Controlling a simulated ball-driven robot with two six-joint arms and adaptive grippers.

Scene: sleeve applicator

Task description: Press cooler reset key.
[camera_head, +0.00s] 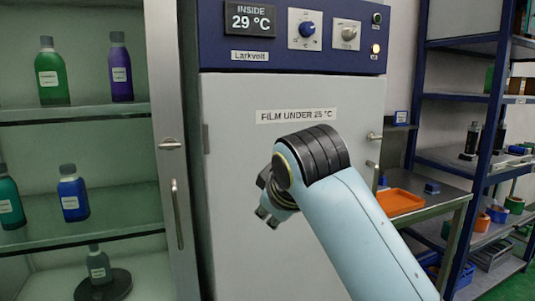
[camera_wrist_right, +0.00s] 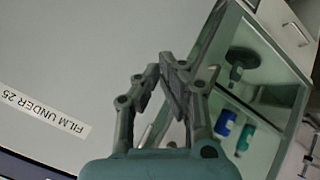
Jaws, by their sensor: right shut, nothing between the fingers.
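The cooler (camera_head: 290,100) is a tall cabinet with a pale door and a blue top panel. Its display (camera_head: 250,19) reads "INSIDE 29 °C". The panel carries a blue knob (camera_head: 308,30), a grey knob (camera_head: 348,34), a small dark round button (camera_head: 376,18) and a lit amber round button or lamp (camera_head: 375,49). I cannot read which is the reset key. My right gripper (camera_head: 265,214) is in front of the door, below the panel, partly hidden by its wrist. In the right wrist view its fingertips (camera_wrist_right: 162,73) are together and empty. My left gripper is out of view.
A glass-shelved cabinet (camera_head: 100,112) with several bottles stands at left; its handle (camera_head: 177,212) sticks out beside the cooler. At right are a metal table with an orange tray (camera_head: 398,203) and a blue rack (camera_head: 470,42). The panel front is unobstructed.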

